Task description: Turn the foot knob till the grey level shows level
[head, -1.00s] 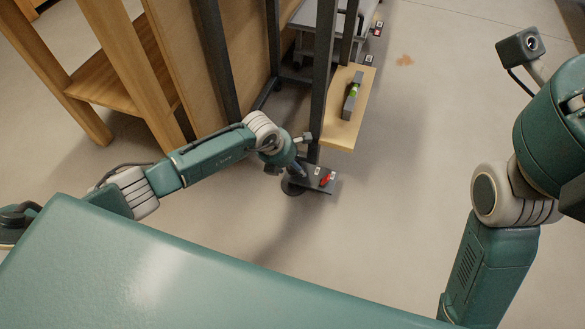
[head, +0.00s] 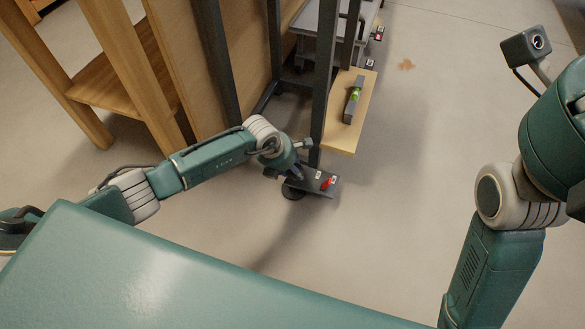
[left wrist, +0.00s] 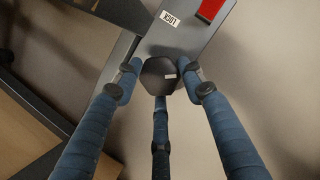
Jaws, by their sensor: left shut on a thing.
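The foot knob (left wrist: 158,70) is a dark, faceted knob with a small white mark, on a grey foot plate (left wrist: 190,38). My left gripper (left wrist: 161,88) has its blue fingers around the knob and is shut on it. The grey level (head: 352,104) lies on a wooden shelf (head: 343,138) above, with a green vial (head: 355,95). Its bubble is too small to read. My right gripper is out of view.
A red lever (head: 327,183) and a white LOCK label (left wrist: 170,19) are on the foot plate. A dark bench leg (head: 321,90) rises beside the gripper. Wooden furniture (head: 120,85) stands at the left.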

